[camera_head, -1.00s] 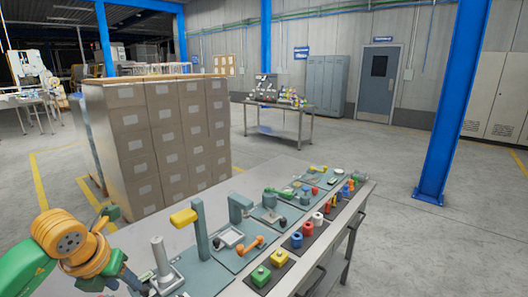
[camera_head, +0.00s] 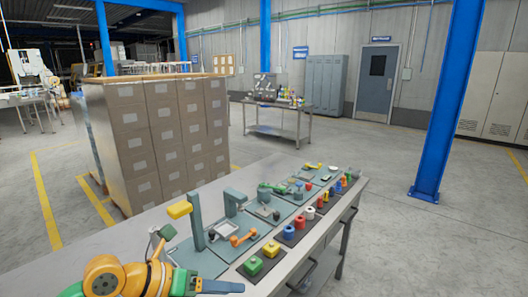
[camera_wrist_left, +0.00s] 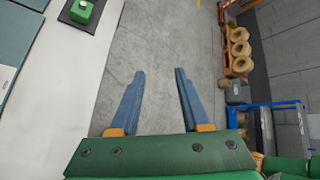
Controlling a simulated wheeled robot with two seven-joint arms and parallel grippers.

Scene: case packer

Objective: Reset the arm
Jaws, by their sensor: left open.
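My left arm comes in from the lower left in the head view, its orange and green links low along the near edge of the workbench (camera_head: 95,238). My left gripper (camera_head: 216,286) shows there only in part, as a dark finger near the bench's front edge. In the left wrist view the gripper (camera_wrist_left: 159,75) is open, with its two blue-grey fingers apart and nothing between them. Grey floor shows beyond the fingers. My right gripper is not in view.
A tall stack of cartons (camera_head: 140,140) stands behind the bench.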

